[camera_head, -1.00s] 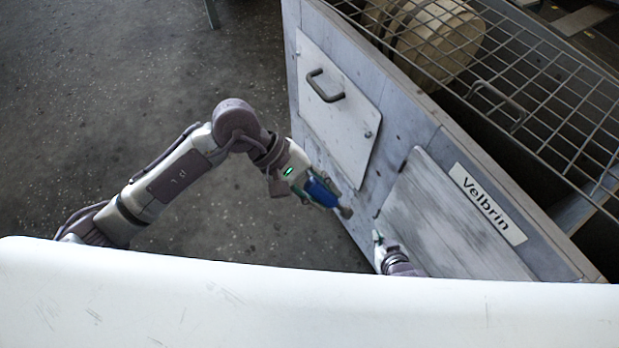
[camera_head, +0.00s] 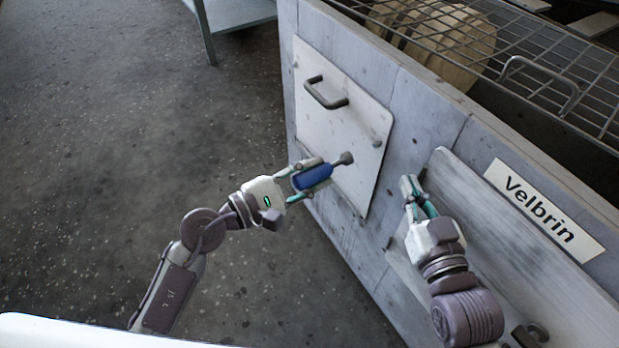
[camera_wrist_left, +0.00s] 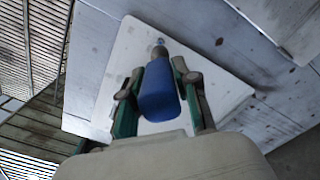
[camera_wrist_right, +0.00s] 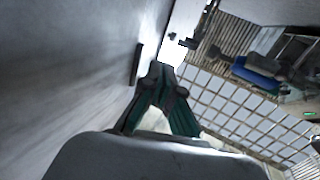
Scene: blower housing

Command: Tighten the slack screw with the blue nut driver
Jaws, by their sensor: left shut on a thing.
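The blue nut driver (camera_head: 311,177) is gripped by its handle in my left gripper (camera_head: 307,179), its grey socket end pointing up and right toward the white square panel (camera_head: 350,119). The left wrist view shows the driver (camera_wrist_left: 158,92) between both fingers, over the panel (camera_wrist_left: 215,88). A small screw-like head (camera_head: 376,144) sits near the panel's right edge, apart from the socket; whether it is slack cannot be told. My right gripper (camera_head: 411,187) is beside the lower hatch, its fingertips together and empty. The right wrist view also shows the driver (camera_wrist_right: 254,80).
The grey housing (camera_head: 424,109) bears a dark panel handle (camera_head: 325,93), a "Velbrin" label (camera_head: 545,211) and a lower hatch (camera_head: 500,215). A wire grille (camera_head: 480,45) covers its top. A table (camera_head: 236,14) stands behind. The floor at left is clear.

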